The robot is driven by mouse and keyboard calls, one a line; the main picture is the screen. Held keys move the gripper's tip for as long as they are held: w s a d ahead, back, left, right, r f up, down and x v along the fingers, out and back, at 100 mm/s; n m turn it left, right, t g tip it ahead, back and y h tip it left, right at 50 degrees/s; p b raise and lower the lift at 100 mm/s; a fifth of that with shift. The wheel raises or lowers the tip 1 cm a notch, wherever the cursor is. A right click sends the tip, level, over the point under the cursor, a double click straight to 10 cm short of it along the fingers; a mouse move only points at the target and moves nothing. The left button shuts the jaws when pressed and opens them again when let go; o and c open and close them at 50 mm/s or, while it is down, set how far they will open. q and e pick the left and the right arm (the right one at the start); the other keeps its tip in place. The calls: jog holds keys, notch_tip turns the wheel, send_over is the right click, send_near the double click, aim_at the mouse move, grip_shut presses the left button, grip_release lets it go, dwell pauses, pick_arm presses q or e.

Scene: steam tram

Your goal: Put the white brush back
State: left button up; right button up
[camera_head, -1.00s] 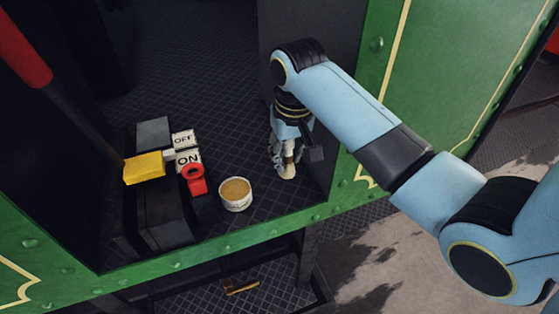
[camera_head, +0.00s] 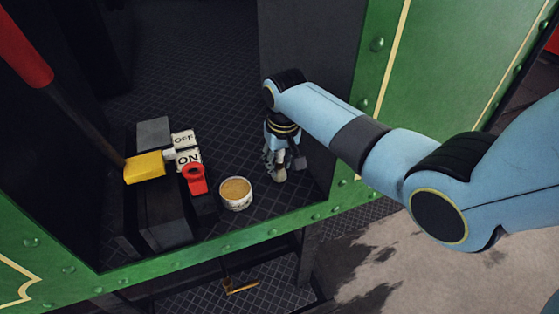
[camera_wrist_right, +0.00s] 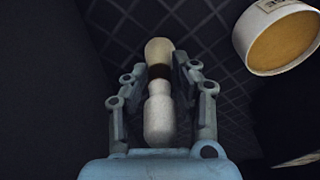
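The pot also shows at the upper right of the wrist view (camera_wrist_right: 245,40). My left gripper is out of view.
A green riveted edge (camera_head: 230,238) runs in front. A dark wall (camera_head: 315,80) stands behind the gripper. A lower step (camera_head: 195,302) holds a small tan-handled tool (camera_head: 242,287).

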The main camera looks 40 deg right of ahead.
jog(key=o, duration=0.5)
jog(key=shift+c, duration=0.2)
notch_tip(320, 180, up, 12)
jog(key=s, duration=0.1)
jog(key=shift+s+a, duration=0.2)
jog(key=shift+s, duration=0.15)
